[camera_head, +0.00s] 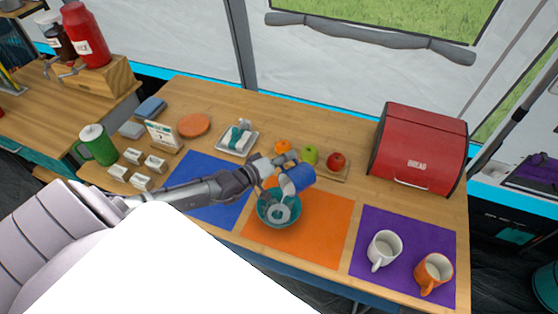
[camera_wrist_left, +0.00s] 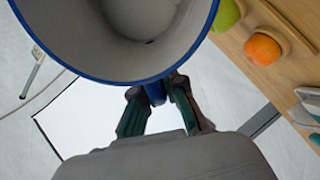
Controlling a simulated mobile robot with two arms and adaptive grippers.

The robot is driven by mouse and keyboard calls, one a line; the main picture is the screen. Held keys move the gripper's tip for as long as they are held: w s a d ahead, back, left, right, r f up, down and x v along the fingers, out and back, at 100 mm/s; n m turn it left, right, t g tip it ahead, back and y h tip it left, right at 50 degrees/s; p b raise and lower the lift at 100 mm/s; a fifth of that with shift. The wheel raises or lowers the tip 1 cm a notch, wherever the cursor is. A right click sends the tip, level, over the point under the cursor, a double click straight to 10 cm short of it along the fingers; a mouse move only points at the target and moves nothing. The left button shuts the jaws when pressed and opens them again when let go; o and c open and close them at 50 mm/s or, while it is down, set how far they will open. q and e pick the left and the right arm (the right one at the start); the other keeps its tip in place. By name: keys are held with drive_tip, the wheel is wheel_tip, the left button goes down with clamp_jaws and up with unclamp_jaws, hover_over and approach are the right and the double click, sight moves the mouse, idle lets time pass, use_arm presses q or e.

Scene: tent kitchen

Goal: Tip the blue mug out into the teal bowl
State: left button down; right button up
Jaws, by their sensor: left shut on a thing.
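The blue mug (camera_head: 300,177) is tilted over the teal bowl (camera_head: 263,213), its pale mouth facing down and left. My left gripper (camera_head: 277,172) is shut on the mug's handle and holds it above the bowl. In the left wrist view the mug (camera_wrist_left: 120,72) shows its blue rim and grey inside, with a small dark spot low in it. The left fingers (camera_wrist_left: 163,98) close on the blue handle there. The bowl stands on the orange mat (camera_head: 318,228) and shows a pale ring-like shape inside; I cannot tell what it is. My right gripper is not in view.
An orange, a green apple (camera_head: 311,154) and a red apple (camera_head: 336,160) sit on a board behind the mug. A white mug (camera_head: 384,248) and an orange mug (camera_head: 433,271) stand on the purple mat. A red bread box (camera_head: 419,145) is at back right.

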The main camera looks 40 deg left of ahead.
use_arm(q)
drive_tip(key=shift+s+a+r+t+h+b, duration=0.1)
drive_tip(key=shift+s+r+t+h+b, duration=0.2)
drive_tip(key=shift+b, duration=0.45)
drive_tip(key=shift+s+t+b, duration=0.1)
drive_tip(key=shift+t+b, duration=0.3)
drive_tip(key=shift+b, duration=0.35)
